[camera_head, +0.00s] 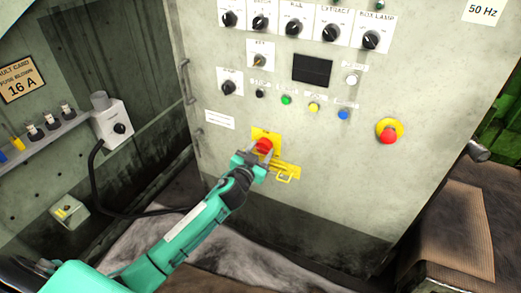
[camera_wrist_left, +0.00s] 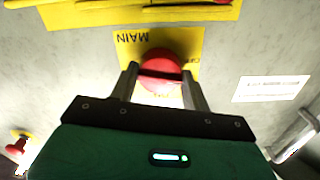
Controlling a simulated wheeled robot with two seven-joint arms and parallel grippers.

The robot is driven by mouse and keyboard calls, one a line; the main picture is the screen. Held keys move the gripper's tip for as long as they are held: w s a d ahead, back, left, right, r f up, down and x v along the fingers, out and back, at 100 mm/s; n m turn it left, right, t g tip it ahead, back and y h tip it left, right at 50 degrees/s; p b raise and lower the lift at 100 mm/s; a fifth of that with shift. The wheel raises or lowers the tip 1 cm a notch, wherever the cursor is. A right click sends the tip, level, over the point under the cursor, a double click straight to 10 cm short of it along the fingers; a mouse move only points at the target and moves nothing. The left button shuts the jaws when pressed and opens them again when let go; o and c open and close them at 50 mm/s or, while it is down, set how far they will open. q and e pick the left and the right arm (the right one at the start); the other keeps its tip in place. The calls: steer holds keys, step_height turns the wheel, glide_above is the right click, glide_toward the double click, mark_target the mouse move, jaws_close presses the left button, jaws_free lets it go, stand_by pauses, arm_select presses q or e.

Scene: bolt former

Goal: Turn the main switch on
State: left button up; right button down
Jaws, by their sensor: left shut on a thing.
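The main switch is a red round knob (camera_head: 264,146) on a yellow plate (camera_head: 273,135), low on the grey cabinet front. In the left wrist view the red knob (camera_wrist_left: 161,72) has a dark slot across it, and its yellow plate (camera_wrist_left: 128,42) reads MAIN, upside down. My left gripper (camera_head: 258,154) reaches the knob from below. In the left wrist view its two fingers (camera_wrist_left: 162,88) stand on either side of the knob, shut on it. Part of the plate's lettering is hidden by the knob and a finger. My right gripper is not in view.
A yellow hasp (camera_head: 285,172) sits just below the main switch. Above are several black rotary knobs (camera_head: 293,27), a dark display (camera_head: 312,69) and coloured buttons (camera_head: 286,100). A red emergency button (camera_head: 388,132) is to the right. A grey box (camera_head: 112,122) with a cable hangs at left.

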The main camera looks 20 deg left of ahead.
arm_select(q)
steer(key=m+p, duration=0.1)
steer(key=m, duration=0.3)
steer(key=shift+m+p, duration=0.3)
steer(key=m+p, duration=0.1)
steer(key=m, duration=0.3)
steer(key=shift+m, duration=0.3)
steer(key=m, duration=0.2)
steer(key=shift+m+p, duration=0.3)
steer(key=shift+p, duration=0.05)
steer(key=shift+m+p, duration=0.3)
steer(key=shift+m, duration=1.5)
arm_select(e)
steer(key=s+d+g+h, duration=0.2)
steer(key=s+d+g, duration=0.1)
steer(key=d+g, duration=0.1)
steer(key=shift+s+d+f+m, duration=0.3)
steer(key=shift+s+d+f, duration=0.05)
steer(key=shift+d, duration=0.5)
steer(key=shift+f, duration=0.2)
arm_select(q)
steer(key=o, duration=1)
steer(key=shift+c, duration=0.2)
steer(key=shift+s, duration=0.1)
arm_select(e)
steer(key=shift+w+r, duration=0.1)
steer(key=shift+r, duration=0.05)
